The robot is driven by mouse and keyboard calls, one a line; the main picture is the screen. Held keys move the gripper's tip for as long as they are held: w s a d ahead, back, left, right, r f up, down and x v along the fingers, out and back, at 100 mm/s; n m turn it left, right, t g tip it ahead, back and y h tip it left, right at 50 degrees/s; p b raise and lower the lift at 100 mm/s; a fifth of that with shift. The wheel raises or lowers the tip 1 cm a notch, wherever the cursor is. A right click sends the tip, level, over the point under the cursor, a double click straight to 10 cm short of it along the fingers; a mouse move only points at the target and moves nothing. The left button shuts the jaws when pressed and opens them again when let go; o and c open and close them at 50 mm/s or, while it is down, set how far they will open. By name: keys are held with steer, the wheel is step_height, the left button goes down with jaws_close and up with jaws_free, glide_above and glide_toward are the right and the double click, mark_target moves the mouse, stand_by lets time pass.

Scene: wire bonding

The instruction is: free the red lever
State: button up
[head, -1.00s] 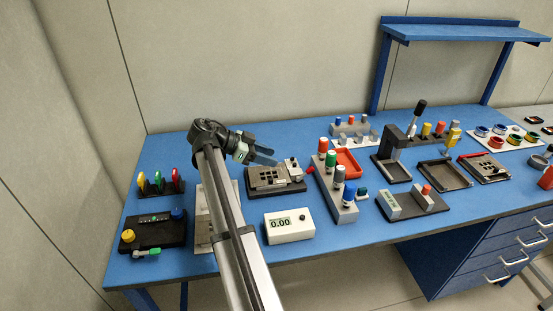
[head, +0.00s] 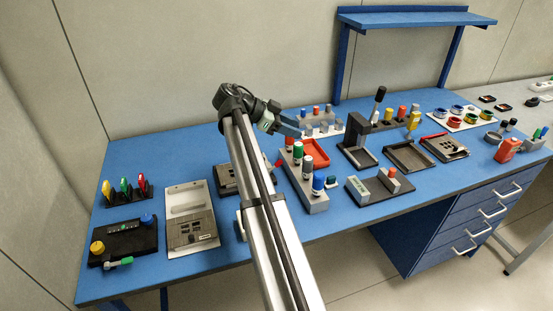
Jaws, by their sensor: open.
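A slim red lever (head: 434,136) lies along the back edge of a dark clamp fixture (head: 457,157) on the right half of the bench. It is too small to tell what holds it. A small red piece (head: 280,164) also shows at the left side of the grey block with coloured knobs (head: 313,201), partly hidden. My gripper (head: 297,131), with blue fingers, is open and empty above the back middle of the bench. It is well left of the clamp fixture and touches nothing I can see.
A red tray (head: 322,158) and a row of coloured-top pegs (head: 316,111) are near my gripper. A black press (head: 360,150) and a dark empty tray (head: 408,158) stand between it and the clamp fixture. A blue shelf (head: 415,18) overhangs the back right.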

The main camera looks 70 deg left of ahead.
steer(key=w+d+r+m+g, duration=0.1)
steer(key=w+r+g, duration=0.15)
steer(key=w, duration=0.45)
steer(key=n+g+y, duration=0.2)
steer(key=n+g, duration=0.1)
steer(key=g, duration=0.6)
glide_above(279, 161)
steer(key=f, duration=0.1)
steer(key=shift+n, duration=0.3)
step_height(279, 161, down, 14)
steer(key=shift+f, duration=0.1)
jaws_close()
